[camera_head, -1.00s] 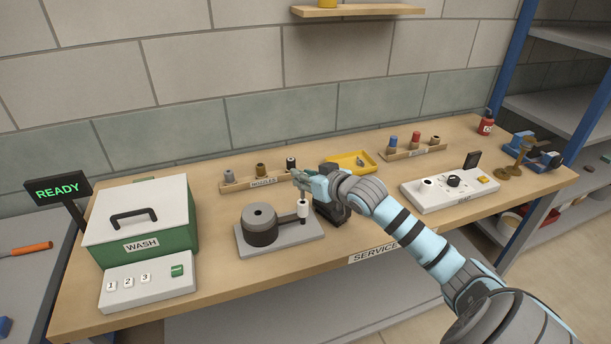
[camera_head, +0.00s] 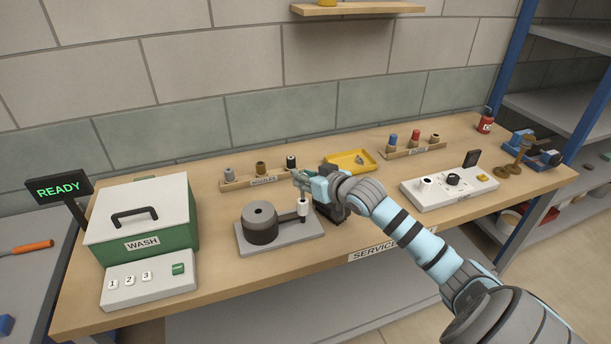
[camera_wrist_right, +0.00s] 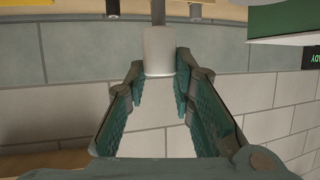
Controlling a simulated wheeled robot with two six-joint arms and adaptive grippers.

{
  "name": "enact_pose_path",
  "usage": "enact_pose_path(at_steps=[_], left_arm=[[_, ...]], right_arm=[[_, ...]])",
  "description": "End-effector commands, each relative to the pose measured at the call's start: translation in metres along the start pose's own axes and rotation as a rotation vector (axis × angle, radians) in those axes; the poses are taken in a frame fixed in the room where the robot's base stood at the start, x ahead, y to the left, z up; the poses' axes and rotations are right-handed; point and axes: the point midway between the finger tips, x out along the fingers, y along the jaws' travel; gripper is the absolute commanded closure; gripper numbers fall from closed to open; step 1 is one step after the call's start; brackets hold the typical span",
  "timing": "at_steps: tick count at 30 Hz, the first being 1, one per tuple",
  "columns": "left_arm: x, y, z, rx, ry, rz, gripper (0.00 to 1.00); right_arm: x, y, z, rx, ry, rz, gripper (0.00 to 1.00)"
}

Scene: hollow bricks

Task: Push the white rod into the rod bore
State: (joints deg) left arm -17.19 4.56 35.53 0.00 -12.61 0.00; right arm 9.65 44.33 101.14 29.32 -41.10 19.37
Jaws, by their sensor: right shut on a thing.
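The white rod (camera_head: 303,208) stands upright at the end of the short arm on the dark round fixture (camera_head: 260,232). In the right wrist view the white rod (camera_wrist_right: 160,52) shows as a white cylinder with a thinner grey shaft beyond it. My right gripper (camera_head: 299,178) is at the rod, with its fingertips on either side of the white part. It also shows in the right wrist view (camera_wrist_right: 161,75), shut on the rod. A small opening shows in the top of the round fixture; I cannot tell whether it is the rod bore. My left gripper is out of view.
The green and white WASH box (camera_head: 150,215) stands to the left. A wooden rack (camera_head: 235,184) with several nozzles is behind the fixture, beside a yellow tray (camera_head: 338,167). A white control panel (camera_head: 425,203) lies to the right.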

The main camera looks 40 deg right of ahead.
Motion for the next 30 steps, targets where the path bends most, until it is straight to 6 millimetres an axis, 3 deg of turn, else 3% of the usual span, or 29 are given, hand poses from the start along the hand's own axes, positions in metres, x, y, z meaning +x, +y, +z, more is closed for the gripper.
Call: enact_pose_path(at_steps=[30], left_arm=[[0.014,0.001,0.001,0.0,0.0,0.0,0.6]], right_arm=[[0.01,0.001,0.025,0.0,0.0,0.0,1.0]])
